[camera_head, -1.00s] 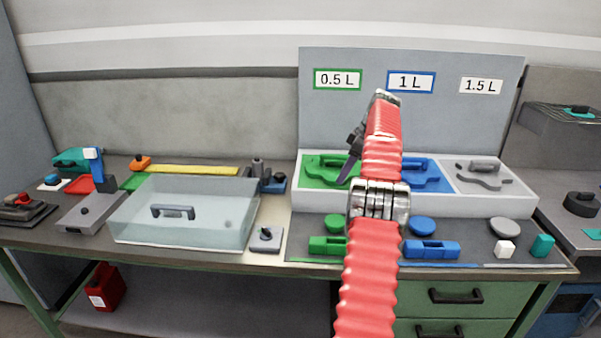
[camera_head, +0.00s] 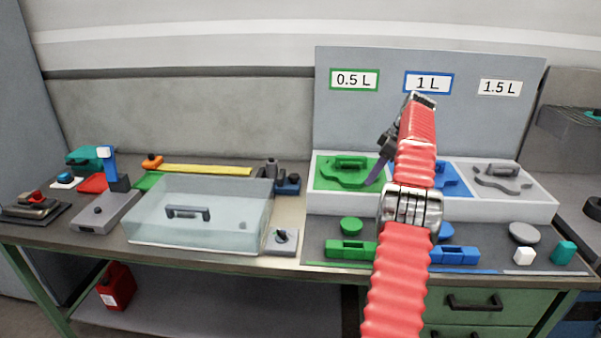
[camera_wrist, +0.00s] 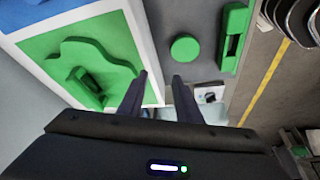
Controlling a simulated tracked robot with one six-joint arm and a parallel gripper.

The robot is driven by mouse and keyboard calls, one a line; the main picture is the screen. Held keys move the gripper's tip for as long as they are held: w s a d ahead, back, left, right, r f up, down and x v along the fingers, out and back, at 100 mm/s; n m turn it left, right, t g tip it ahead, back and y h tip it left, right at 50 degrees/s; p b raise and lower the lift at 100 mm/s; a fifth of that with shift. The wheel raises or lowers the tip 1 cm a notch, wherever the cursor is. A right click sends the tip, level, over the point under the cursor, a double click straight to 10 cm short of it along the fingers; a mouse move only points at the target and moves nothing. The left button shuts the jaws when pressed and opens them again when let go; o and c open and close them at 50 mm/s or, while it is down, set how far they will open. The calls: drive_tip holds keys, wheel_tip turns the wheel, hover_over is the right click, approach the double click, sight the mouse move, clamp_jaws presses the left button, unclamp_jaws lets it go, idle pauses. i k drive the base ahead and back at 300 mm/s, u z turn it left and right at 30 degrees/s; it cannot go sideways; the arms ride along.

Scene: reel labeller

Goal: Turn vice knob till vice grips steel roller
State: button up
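A small blue device (camera_head: 288,184) stands on the bench behind the clear box's right end, with an upright grey cylinder (camera_head: 271,168) beside it. They may be the vice and steel roller, but they are too small to tell. A grey plate with a dark knob (camera_head: 281,237) lies at the bench front, right of the clear box; it also appears in the wrist view (camera_wrist: 210,93). My gripper (camera_wrist: 160,78) is open and empty, its dark fingers apart. In the head view my red arm rises before the labelled trays, well right of the blue device and knob plate.
The clear lidded box (camera_head: 200,213) stands left of the knob plate. A white tray unit (camera_head: 440,207) with green, blue and grey shapes stands behind my arm. Green block (camera_head: 350,250) and blue block (camera_head: 455,255) lie on the front mat. Bare bench shows around the knob plate.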

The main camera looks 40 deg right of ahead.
sight(292, 178)
drive_tip(key=i, duration=0.95)
drive_tip(key=u, duration=0.05)
